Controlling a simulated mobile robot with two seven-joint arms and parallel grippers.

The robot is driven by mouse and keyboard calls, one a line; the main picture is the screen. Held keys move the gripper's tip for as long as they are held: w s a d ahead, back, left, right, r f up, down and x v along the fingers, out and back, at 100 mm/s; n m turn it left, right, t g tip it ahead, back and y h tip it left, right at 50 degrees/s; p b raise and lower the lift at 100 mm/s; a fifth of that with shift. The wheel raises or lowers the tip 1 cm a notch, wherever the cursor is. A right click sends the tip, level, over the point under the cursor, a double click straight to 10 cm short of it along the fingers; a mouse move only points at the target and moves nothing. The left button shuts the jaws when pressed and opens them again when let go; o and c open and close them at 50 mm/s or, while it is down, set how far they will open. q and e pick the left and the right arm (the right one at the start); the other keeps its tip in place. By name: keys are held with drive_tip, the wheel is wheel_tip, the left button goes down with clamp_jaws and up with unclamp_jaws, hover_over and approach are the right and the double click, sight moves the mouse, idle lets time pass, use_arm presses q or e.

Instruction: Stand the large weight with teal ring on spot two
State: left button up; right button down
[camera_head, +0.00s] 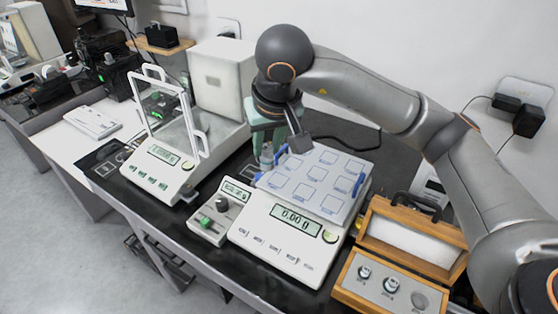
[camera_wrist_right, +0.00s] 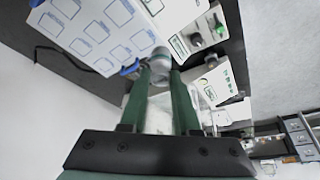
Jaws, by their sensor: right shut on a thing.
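My right gripper (camera_head: 270,140) has green fingers and is shut on a grey metal weight (camera_head: 266,157) at the back-left edge of the balance's platform. In the right wrist view the weight (camera_wrist_right: 160,54) sits between the fingertips of the right gripper (camera_wrist_right: 162,68). I take it for the large weight; its teal ring cannot be made out. The pale platform (camera_head: 325,157) carries several blue-outlined square spots, bare where visible. Their numbers are too small to read, so I cannot tell which is spot two. Whether the weight touches the platform is unclear. My left gripper is not in view.
The balance (camera_head: 285,250) reads about 0.00 g. A wooden case (camera_head: 375,240) with several round metal pieces stands at the right. A small control box (camera_head: 212,225) and a glass-shielded balance (camera_head: 160,170) stand to the left. A white cabinet (camera_head: 222,70) is behind.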

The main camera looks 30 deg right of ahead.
drive_tip(key=w+d+f, duration=0.1)
drive_tip(key=f, duration=0.2)
drive_tip(key=w+d+f, duration=0.2)
drive_tip(key=f, duration=0.1)
drive_tip(key=w+d+f, duration=0.1)
drive_tip(key=f, duration=0.2)
drive_tip(key=shift+w+d+f, duration=0.25)
drive_tip(key=shift+d+f, duration=0.05)
drive_tip(key=shift+d, duration=0.1)
drive_tip(key=shift+f, duration=0.2)
drive_tip(key=c, duration=0.6)
unclamp_jaws()
drive_tip(key=shift+c, duration=0.2)
drive_tip(key=shift+r, duration=0.15)
